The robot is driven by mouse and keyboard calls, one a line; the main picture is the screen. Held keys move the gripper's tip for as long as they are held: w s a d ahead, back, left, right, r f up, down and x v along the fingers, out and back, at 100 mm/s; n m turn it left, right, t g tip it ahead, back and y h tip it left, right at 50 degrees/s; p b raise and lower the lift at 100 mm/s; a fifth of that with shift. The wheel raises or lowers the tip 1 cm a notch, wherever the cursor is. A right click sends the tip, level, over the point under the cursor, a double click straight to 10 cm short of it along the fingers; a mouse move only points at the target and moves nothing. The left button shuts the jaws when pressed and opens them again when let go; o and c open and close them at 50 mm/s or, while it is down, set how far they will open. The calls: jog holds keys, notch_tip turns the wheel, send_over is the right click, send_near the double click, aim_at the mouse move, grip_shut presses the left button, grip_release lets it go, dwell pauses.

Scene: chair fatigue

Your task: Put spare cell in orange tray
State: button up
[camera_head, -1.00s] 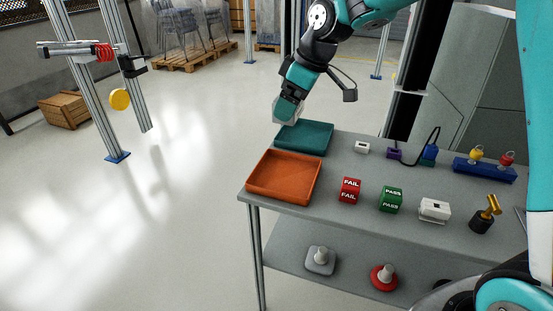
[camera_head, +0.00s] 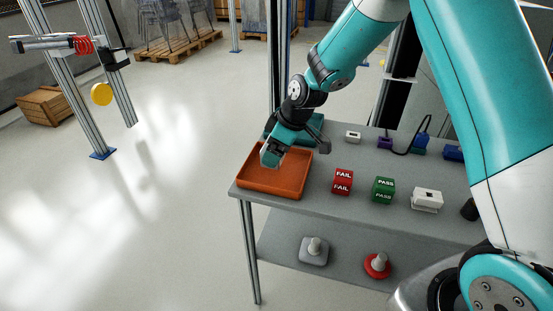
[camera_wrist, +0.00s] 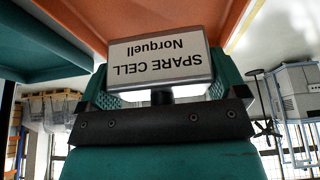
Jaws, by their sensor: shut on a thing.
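The spare cell (camera_wrist: 160,62) is a light grey block with a label reading "SPARE CELL Norquell", upside down in the wrist view. My gripper (camera_head: 268,160) is shut on it, with teal fingers at either side of the block. The orange tray (camera_head: 264,187) sits at the left front corner of the grey table. In the head view my gripper is over the back part of this tray. The tray's orange surface also shows beyond the cell in the wrist view (camera_wrist: 205,14). I cannot tell whether the cell touches the tray.
A teal tray (camera_head: 312,127) lies behind the orange tray, partly hidden by my arm. A red FAIL block (camera_head: 343,182), a green PASS block (camera_head: 383,190) and a white device (camera_head: 427,199) stand to the right. A small white box (camera_head: 353,137) is farther back.

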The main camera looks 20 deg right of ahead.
jog(key=shift+f, duration=1.95)
jog(key=o, duration=1)
jog(key=shift+f, duration=0.1)
jog(key=v, duration=1.2)
jog(key=s+a+r+m+g, duration=0.1)
jog(key=s+a+r, duration=0.1)
jog(key=s, duration=0.7)
jog(key=s+a+r+m+g, duration=0.1)
jog(key=s+a+r, duration=0.2)
jog(key=s, duration=0.6)
jog(key=s+a+r+m, duration=0.1)
jog(key=s+a+r, duration=0.2)
jog(key=s, duration=0.7)
notch_tip(320, 180, up, 3)
jog(key=shift+a+f+m+g, duration=0.15)
jog(key=shift+a+m+g, duration=0.05)
jog(key=shift+m+g, duration=0.2)
jog(key=shift+s, duration=0.1)
notch_tip(320, 180, up, 3)
jog(key=p, duration=0.2)
jog(key=shift+p, duration=0.4)
